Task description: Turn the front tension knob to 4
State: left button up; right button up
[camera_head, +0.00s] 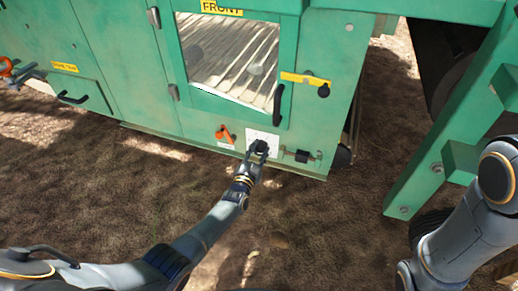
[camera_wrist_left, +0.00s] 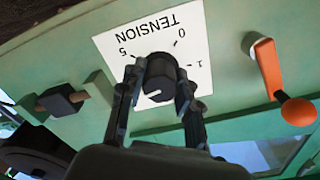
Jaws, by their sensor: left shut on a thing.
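The tension knob (camera_wrist_left: 160,70) is black and round, on a white plate (camera_wrist_left: 112,50) lettered TENSION that appears upside down in the left wrist view. The numbers 0, 1 and 5 show; the others are hidden behind the knob and fingers. My left gripper (camera_wrist_left: 159,88) is shut on the knob, one finger on each side. In the head view, my left gripper (camera_head: 258,147) covers the knob, and part of the white plate (camera_head: 262,135) shows above it.
An orange handle (camera_head: 226,134) is left of the plate, and a black latch (camera_head: 301,156) is to its right. A window door (camera_head: 235,55) with a black handle (camera_head: 278,104) sits above. A green slanted beam (camera_head: 440,120) stands at right. Bare ground lies in front.

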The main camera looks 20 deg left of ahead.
dwell(0.3)
pick_arm(q)
jog(key=o, duration=1.1)
jog(key=shift+o, duration=0.2)
